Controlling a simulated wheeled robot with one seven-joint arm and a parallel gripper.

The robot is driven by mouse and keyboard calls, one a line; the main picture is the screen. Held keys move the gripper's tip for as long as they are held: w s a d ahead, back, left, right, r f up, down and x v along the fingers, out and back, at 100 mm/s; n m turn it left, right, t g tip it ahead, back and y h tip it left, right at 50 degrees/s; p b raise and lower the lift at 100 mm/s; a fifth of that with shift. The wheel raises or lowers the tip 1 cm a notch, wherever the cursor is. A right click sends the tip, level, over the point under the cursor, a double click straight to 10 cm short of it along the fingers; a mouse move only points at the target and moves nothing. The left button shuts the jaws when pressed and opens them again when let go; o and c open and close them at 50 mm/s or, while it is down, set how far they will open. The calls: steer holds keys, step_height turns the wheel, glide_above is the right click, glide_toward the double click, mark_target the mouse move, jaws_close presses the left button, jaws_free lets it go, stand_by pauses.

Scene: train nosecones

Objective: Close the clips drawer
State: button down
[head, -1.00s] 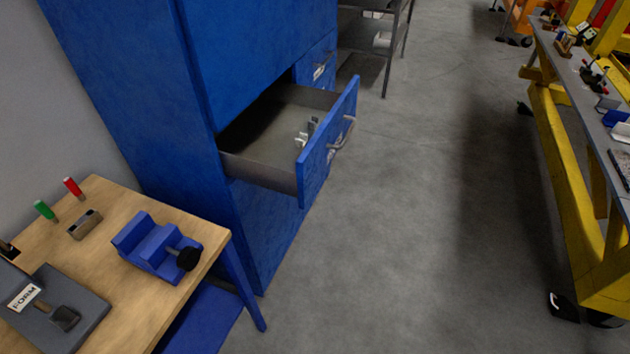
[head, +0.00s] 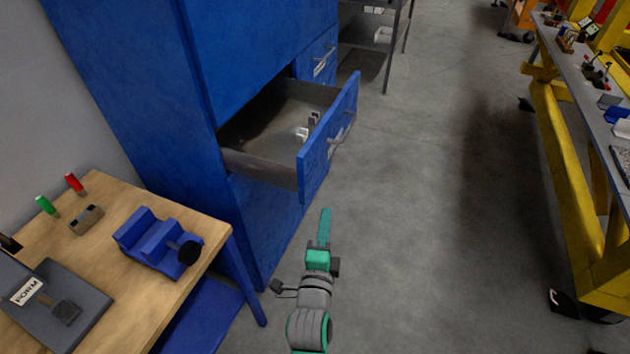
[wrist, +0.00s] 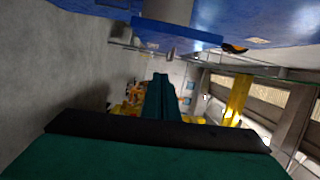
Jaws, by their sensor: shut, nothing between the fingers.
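The open drawer (head: 313,161) sticks out of the blue cabinet (head: 265,55) in the head view. Its blue front has a metal handle and a label, and a few small clips (head: 303,133) lie inside. My gripper (head: 325,212) is shut and empty, with its green fingers together. In the head view it shows below the drawer front, apart from the handle as far as I can tell. The wrist view shows the green fingers (wrist: 160,98) in the middle, with blue surfaces along the top edge.
A wooden table (head: 207,248) with a blue vise (head: 158,243) stands at the left, close to the cabinet. A grey shelf (head: 389,57) stands behind. A yellow-framed workbench (head: 558,150) is at the right. The floor between is clear.

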steer(key=w+a, duration=0.3)
steer(key=w, duration=0.8)
steer(key=shift+w+a+r+m, duration=0.15)
steer(key=shift+w+r+m, duration=0.15)
steer(key=shift+w+r, duration=0.15)
